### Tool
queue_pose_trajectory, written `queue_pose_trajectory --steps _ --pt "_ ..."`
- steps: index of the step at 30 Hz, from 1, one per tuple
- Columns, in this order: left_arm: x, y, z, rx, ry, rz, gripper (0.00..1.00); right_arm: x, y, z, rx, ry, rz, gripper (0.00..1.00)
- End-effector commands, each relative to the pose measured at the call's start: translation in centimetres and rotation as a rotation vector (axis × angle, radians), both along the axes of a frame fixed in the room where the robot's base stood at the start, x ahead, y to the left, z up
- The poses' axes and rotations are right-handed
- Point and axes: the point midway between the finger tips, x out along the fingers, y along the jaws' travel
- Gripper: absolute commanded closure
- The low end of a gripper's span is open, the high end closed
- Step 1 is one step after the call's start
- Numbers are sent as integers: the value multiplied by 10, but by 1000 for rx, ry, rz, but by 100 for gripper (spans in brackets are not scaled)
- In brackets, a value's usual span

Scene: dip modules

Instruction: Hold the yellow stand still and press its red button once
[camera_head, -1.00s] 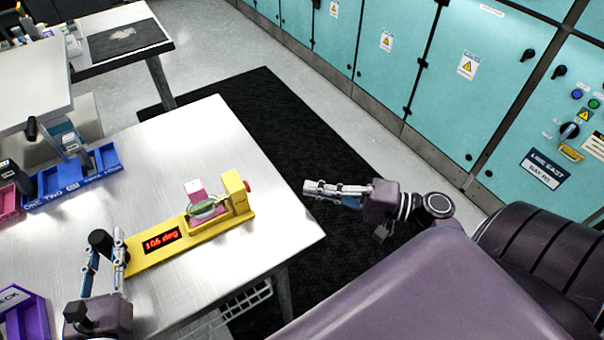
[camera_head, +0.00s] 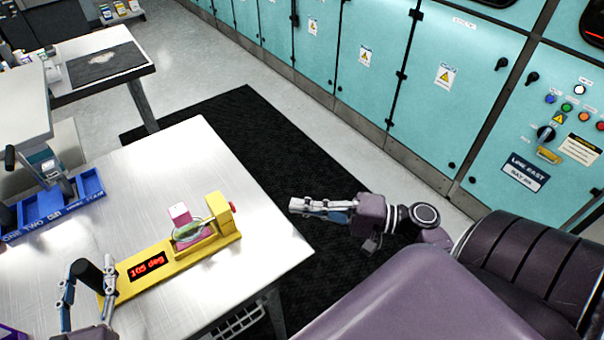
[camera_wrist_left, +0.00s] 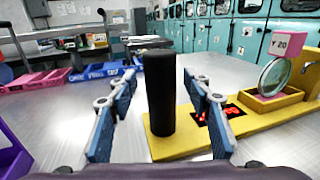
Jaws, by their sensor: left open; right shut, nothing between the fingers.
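The yellow stand (camera_head: 208,251) lies on the metal table, with a red display reading "105 deg". Its red button (camera_head: 233,207) is on the right face of the upright block at its right end. A black post (camera_head: 88,279) stands at its left end; it is large in the left wrist view (camera_wrist_left: 159,95). My left gripper (camera_head: 90,263) is open with its fingers on either side of the post; in the wrist view gaps show on both sides. My right gripper (camera_head: 294,205) is shut and empty, right of the button and apart from it, pointing left.
A round lens (camera_head: 192,233) and pink block (camera_head: 180,214) sit on the stand. A blue bin (camera_head: 50,208) stands at the table's left. The table (camera_head: 150,165) is clear behind the stand. Teal cabinets (camera_head: 375,90) line the back.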

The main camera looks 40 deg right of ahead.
Motion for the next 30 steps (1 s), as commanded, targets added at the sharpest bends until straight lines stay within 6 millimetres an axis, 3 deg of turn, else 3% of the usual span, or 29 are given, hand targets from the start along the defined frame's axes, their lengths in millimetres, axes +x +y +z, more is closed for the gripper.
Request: queue_pose_trajectory --steps 30 --pt "-73 22 -4 1 2 -1 54 0 0 -37 0 0 0 100"
